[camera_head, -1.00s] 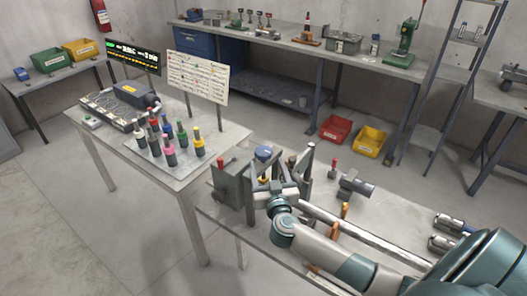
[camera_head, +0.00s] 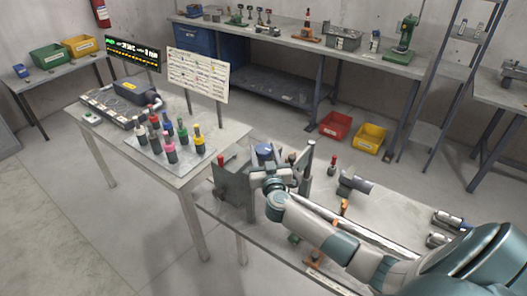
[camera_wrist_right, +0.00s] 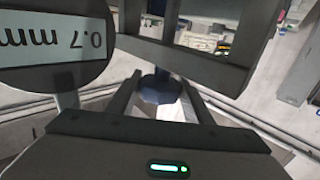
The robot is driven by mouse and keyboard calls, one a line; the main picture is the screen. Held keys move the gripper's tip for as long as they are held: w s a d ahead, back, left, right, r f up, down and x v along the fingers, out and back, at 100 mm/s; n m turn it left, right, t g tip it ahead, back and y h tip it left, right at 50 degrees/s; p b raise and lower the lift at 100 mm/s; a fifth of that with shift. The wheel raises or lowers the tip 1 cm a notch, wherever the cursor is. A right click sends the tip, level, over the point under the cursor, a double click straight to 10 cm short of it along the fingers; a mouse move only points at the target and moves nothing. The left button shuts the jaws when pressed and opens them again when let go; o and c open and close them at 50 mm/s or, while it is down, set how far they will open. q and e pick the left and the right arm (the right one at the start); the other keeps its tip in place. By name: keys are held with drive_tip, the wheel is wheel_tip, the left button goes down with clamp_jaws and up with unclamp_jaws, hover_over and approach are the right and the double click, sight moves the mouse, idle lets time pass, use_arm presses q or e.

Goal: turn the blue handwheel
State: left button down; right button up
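The blue handwheel (camera_head: 264,149) sits at the top of a grey machine block (camera_head: 231,181) on the near table. In the right wrist view a dark blue round part (camera_wrist_right: 158,88), which looks like the handwheel, shows between and beyond the fingers. My right gripper (camera_head: 267,173) is just in front of the handwheel on the near side, partly hiding the machine. In the wrist view its two fingers (camera_wrist_right: 160,80) stand apart with a gap between them. I cannot tell whether either finger touches the wheel. My left gripper is not in view.
A round display reading 0.7 mm (camera_wrist_right: 55,45) and a dark frame (camera_wrist_right: 190,45) stand close around the gripper. A long metal shaft (camera_head: 350,229) lies along the near table. Several coloured-top tools (camera_head: 170,153) stand on the left table.

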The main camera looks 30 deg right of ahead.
drive_tip(key=shift+c, duration=1.1)
